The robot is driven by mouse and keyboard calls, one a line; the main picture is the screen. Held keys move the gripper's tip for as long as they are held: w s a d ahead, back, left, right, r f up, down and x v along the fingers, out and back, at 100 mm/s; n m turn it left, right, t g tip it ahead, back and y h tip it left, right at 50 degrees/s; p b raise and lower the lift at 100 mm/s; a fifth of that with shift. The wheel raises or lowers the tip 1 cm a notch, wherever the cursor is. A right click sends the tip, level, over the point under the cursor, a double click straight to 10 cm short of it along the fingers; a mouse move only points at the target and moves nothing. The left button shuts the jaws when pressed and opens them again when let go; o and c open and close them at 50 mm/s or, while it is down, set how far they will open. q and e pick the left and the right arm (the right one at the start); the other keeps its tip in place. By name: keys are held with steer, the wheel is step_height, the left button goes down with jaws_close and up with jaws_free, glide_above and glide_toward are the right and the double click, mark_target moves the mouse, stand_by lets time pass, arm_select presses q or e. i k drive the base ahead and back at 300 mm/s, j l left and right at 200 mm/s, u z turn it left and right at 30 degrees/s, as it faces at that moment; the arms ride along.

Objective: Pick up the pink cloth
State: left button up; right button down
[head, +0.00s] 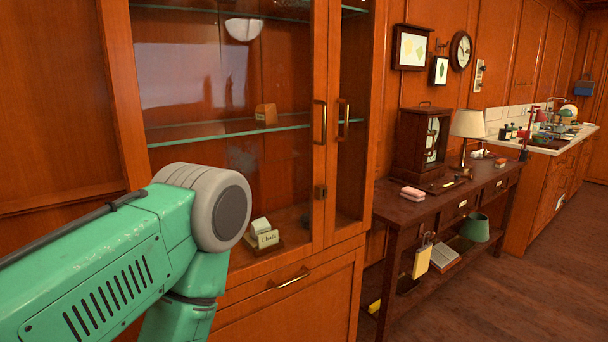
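I cannot clearly make out a pink cloth. A small pink-topped item (412,193) lies near the front left end of the dark wooden side table (393,213); it is too small to tell whether it is folded cloth. Another small pinkish item (500,162) lies toward the table's far end. My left arm, green with a grey joint, comes in from the left in front of the glass cabinet. Its gripper is outside the view. My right arm and gripper do not show.
A tall glass-door cabinet (300,255) stands close ahead, doors shut, with a chalk box (265,236) inside. The side table holds a lamp (468,124) and a wooden case (407,142). Wooden floor (480,310) lies clear at right.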

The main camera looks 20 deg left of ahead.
mark_target(415, 195)
steer(key=i+l+u, duration=0.25)
steer(key=i+l, duration=0.65)
